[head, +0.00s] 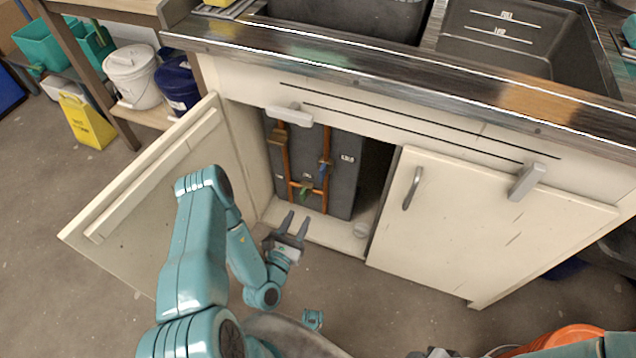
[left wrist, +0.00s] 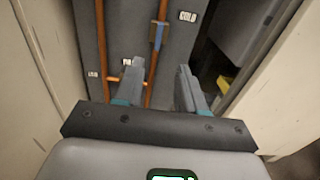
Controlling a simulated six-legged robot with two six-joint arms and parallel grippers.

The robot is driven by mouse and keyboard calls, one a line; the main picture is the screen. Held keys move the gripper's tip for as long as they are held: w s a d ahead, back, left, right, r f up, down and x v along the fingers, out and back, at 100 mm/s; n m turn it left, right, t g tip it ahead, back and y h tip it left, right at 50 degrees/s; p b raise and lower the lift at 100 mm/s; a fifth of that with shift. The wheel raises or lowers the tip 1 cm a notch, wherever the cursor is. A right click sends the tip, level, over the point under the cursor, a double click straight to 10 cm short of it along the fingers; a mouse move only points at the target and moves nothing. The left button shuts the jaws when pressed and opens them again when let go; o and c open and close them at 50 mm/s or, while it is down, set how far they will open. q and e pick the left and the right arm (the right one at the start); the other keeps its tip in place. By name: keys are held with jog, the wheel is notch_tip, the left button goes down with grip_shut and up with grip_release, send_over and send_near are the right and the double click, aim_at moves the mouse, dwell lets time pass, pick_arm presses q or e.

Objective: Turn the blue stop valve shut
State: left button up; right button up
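The blue stop valve (head: 323,172) is on the right one of two upright copper pipes inside the open sink cabinet. It also shows in the left wrist view (left wrist: 157,36), above and beyond my fingers. My left gripper (head: 296,219) is open and empty at the cabinet's front opening, below and left of the blue valve and apart from it. In the left wrist view its two fingers (left wrist: 158,75) point toward the pipes. A green valve (head: 306,188) sits low between the pipes. A dark part at the bottom edge may be my right gripper; its fingers do not show clearly.
The left cabinet door (head: 150,190) stands open beside my left arm; the right door (head: 480,220) is closed. A dark panel (head: 345,160) backs the pipes. The counter edge (head: 400,70) overhangs. An orange object (head: 565,340) is at the lower right.

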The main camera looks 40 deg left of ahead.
aim_at(321, 174)
pick_arm(q)
jog(key=b+x, duration=1)
jog(key=x, duration=0.6)
jog(key=shift+w+a, duration=0.15)
jog(key=shift+c, duration=0.3)
grip_shut()
